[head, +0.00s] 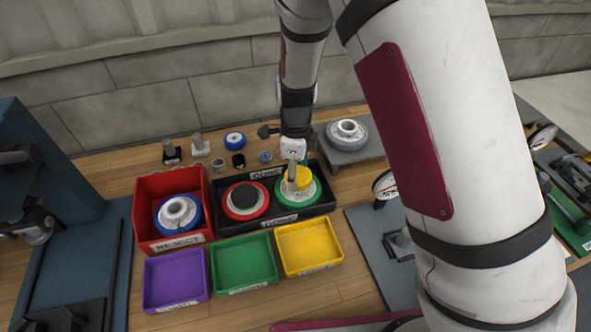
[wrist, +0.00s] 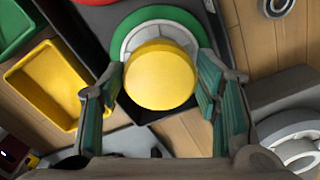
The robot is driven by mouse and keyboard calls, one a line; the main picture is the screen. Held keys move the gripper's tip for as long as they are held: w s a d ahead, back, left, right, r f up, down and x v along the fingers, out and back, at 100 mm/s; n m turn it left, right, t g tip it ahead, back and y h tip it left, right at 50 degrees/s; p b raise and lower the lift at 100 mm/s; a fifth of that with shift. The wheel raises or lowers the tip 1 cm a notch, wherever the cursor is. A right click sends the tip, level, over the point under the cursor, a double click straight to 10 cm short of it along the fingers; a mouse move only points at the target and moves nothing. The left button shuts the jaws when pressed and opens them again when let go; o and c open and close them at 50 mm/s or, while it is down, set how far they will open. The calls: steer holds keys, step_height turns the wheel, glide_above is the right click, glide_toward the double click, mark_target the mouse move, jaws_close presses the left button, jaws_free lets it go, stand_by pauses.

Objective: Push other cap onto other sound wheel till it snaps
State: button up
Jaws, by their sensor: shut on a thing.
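My gripper (head: 294,166) is shut on the yellow cap (head: 301,179), pointing down over the black tray's right half. In the wrist view the yellow cap (wrist: 160,75) sits between the two fingers (wrist: 160,82), over the pale hub of the green-rimmed wheel (wrist: 128,28). In the head view that green wheel (head: 298,204) lies flat in the black tray (head: 323,208). I cannot tell whether the cap is seated or just resting.
A red reject bin (head: 143,200) holds a blue-rimmed wheel (head: 178,213). Purple (head: 176,304), green (head: 244,284) and yellow (head: 308,269) bins stand in front of the tray. A grey wheel (head: 347,131) sits on a block behind right. Small parts stand behind the tray.

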steer(key=shift+f, duration=1.25)
stand_by(1.7)
steer(key=o, duration=1.1)
step_height(320, 180, up, 11)
steer(key=shift+w+r, duration=0.1)
steer(key=shift+r, duration=0.4)
